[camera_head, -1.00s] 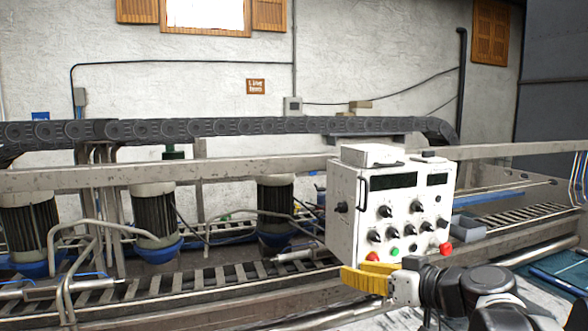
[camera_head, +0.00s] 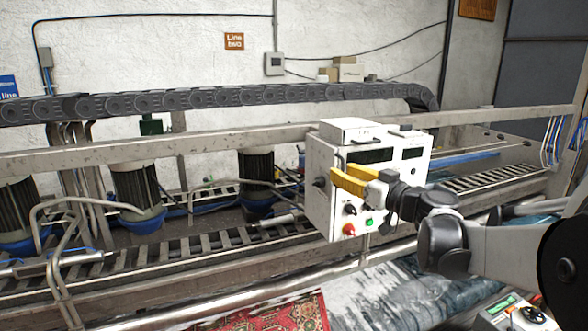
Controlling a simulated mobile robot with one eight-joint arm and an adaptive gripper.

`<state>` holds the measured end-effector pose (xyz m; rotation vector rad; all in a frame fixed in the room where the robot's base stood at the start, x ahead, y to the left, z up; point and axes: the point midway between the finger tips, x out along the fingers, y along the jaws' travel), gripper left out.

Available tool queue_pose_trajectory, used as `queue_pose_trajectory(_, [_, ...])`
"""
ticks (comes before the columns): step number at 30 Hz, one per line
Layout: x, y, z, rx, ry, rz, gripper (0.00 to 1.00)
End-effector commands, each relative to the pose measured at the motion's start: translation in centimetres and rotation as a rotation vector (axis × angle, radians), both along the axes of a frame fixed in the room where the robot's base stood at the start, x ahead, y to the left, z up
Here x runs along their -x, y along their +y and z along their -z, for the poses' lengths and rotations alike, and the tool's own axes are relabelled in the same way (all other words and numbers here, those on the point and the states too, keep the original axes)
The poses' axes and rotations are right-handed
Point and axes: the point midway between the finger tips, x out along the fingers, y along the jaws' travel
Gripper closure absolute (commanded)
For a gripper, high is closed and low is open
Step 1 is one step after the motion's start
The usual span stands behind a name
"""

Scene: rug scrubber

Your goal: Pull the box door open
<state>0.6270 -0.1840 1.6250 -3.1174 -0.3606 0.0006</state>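The white control box (camera_head: 322,201) stands right of centre, mounted by the rail. Its front door panel has dark displays (camera_head: 371,156), knobs, a green button (camera_head: 369,221) and a red one (camera_head: 349,230). The door appears closed. My gripper (camera_head: 342,181) has yellow fingers and is at the front left edge of the door, where the handle is. The fingers and wrist hide the handle and several knobs. I cannot tell whether the fingers touch the handle or how far apart they are.
A small white box (camera_head: 346,126) sits on top of the control box. The metal rail (camera_head: 220,147) and conveyor run behind it. A wet rug (camera_head: 385,288) and a red patterned rug (camera_head: 270,316) lie below. Another control panel (camera_head: 515,312) is at the lower right.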

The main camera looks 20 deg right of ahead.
Motion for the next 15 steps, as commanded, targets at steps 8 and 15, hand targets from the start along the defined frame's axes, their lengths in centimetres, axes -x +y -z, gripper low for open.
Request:
queue_pose_trajectory(8, [-0.65, 0.19, 0.04, 0.000, 0.000, 0.000, 0.70])
queue_pose_trajectory(15, [-0.63, 0.19, 0.03, 0.000, 0.000, 0.000, 1.00])
